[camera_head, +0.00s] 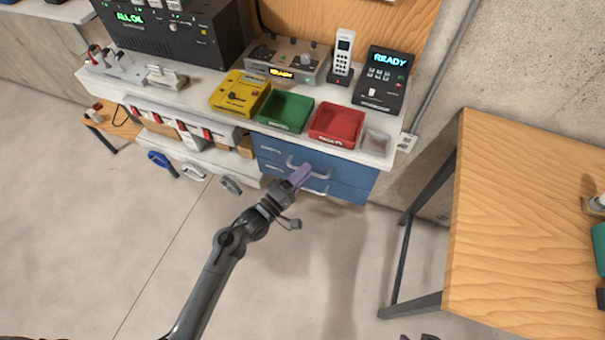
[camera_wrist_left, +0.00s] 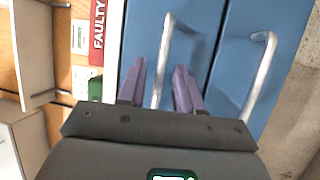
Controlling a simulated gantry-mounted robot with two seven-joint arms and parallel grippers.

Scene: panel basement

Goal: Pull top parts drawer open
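The blue drawer cabinet (camera_head: 348,177) hangs under the bench top and holds two drawers, one above the other. The top drawer (camera_head: 272,149) looks shut, with a pale bar handle (camera_wrist_left: 167,32) across its front. The lower drawer has its own handle (camera_wrist_left: 262,62). My left gripper (camera_head: 303,172) is at the top drawer's front. In the left wrist view its purple fingers (camera_wrist_left: 160,82) are apart, one on each side of the top handle; contact cannot be told. A small dark and purple piece at the head view's bottom edge looks like my right gripper (camera_head: 420,337), mostly cut off.
Yellow (camera_head: 240,93), green (camera_head: 286,111) and red (camera_head: 337,125) trays sit on the bench above the drawers. A wooden table (camera_head: 530,210) stands to the right. The floor in front of the drawers is clear.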

